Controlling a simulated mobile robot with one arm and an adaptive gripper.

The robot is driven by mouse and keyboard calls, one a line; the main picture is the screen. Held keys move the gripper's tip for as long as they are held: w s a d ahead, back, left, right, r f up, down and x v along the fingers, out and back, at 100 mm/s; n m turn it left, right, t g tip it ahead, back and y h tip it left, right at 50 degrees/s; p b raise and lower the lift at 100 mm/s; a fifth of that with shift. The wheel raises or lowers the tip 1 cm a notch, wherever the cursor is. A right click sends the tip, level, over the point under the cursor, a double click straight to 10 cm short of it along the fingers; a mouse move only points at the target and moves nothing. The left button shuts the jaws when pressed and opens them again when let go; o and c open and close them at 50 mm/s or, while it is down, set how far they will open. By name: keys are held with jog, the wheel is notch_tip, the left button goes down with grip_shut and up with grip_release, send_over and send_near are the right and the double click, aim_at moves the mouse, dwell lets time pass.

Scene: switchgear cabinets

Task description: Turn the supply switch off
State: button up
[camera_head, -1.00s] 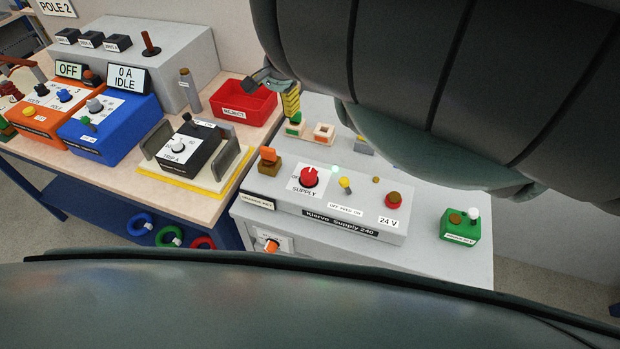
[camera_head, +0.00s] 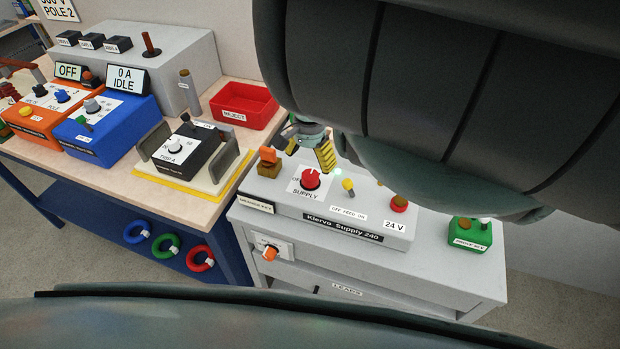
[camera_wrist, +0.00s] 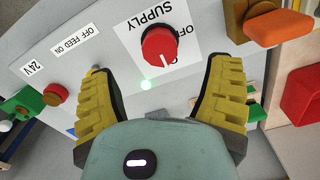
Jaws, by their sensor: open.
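The supply switch is a red round knob (camera_head: 311,179) on a white plate marked SUPPLY, on top of the grey Klervo Supply 240 box (camera_head: 290,209). In the wrist view the red knob (camera_wrist: 166,45) lies just beyond the fingertips, with its white pointer line toward the lower edge of the plate. The plate's lettering is upside down there and partly hidden. My gripper (camera_head: 310,154) is above the back of the box, close behind the knob. In the wrist view its yellow fingers (camera_wrist: 160,78) are spread wide, with nothing between them, apart from the knob.
An orange-topped block (camera_head: 268,163) stands left of the knob. A yellow-tipped toggle (camera_head: 348,186) and a red button (camera_head: 398,205) are to its right. A green box (camera_head: 470,234) stands at the far right. A red reject bin (camera_head: 245,105) is on the wooden bench.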

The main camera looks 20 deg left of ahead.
aim_at(310, 175)
notch_tip(310, 175, down, 4)
jog(key=shift+f, duration=0.15)
jog(key=shift+a+f, duration=0.15)
jog(key=shift+f, duration=0.5)
jog(key=shift+d+f, duration=0.2)
jog(key=shift+f, duration=0.35)
jog(key=shift+o, duration=0.2)
jog(key=c, duration=1.2)
